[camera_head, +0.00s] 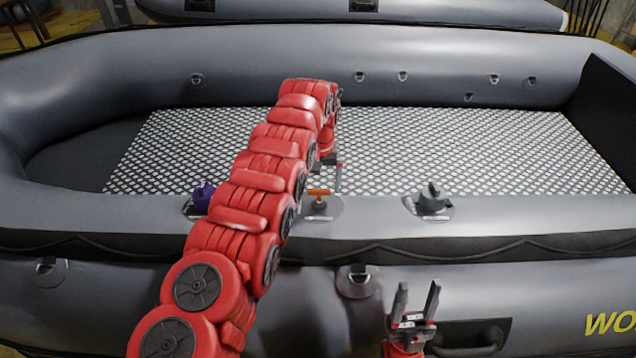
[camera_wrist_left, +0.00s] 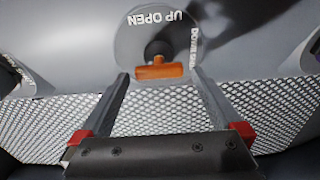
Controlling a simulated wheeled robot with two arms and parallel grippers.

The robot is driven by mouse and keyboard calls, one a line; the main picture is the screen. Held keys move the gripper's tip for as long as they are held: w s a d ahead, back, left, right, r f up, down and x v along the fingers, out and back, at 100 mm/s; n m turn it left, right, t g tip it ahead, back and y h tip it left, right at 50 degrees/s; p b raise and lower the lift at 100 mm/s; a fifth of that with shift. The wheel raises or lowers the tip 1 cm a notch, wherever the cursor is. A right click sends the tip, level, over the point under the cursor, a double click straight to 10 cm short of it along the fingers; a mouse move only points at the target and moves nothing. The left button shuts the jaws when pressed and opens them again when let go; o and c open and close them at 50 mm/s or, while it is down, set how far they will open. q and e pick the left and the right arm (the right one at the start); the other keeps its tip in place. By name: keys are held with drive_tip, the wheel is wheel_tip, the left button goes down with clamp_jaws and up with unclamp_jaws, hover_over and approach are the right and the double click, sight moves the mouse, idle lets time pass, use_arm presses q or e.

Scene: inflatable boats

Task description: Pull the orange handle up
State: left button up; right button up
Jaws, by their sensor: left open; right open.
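The orange handle (camera_head: 319,193) is a small T-shaped grip on a round grey base on the near tube of the grey inflatable boat. In the left wrist view the handle (camera_wrist_left: 160,71) lies across the top of a dark stem, beside the words "UP OPEN". My left gripper (camera_head: 335,176) is just behind the handle in the head view, partly hidden by my red arm. Its open fingers (camera_wrist_left: 160,88) point toward the handle, which shows between and just beyond the fingertips. My right gripper (camera_head: 417,292) is open and empty, in front of the boat's near side.
A purple knob (camera_head: 203,194) sits on the same tube left of the handle, and a dark grey valve (camera_head: 432,201) sits to the right. The boat floor (camera_head: 450,150) is patterned and clear. A black grab handle (camera_head: 470,343) is near my right gripper.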

use_arm(q)
clamp_jaws()
idle(0.4)
drive_tip(key=shift+r, duration=0.1)
drive_tip(key=r+p, duration=0.3)
drive_tip(key=p, duration=0.1)
drive_tip(key=shift+w, duration=0.25)
drive_tip(key=shift+w+f, duration=0.1)
drive_tip(key=shift+w, duration=0.1)
drive_tip(key=shift+c, duration=1.4)
unclamp_jaws()
drive_tip(key=shift+o, duration=1.4)
drive_tip(key=shift+s, duration=0.15)
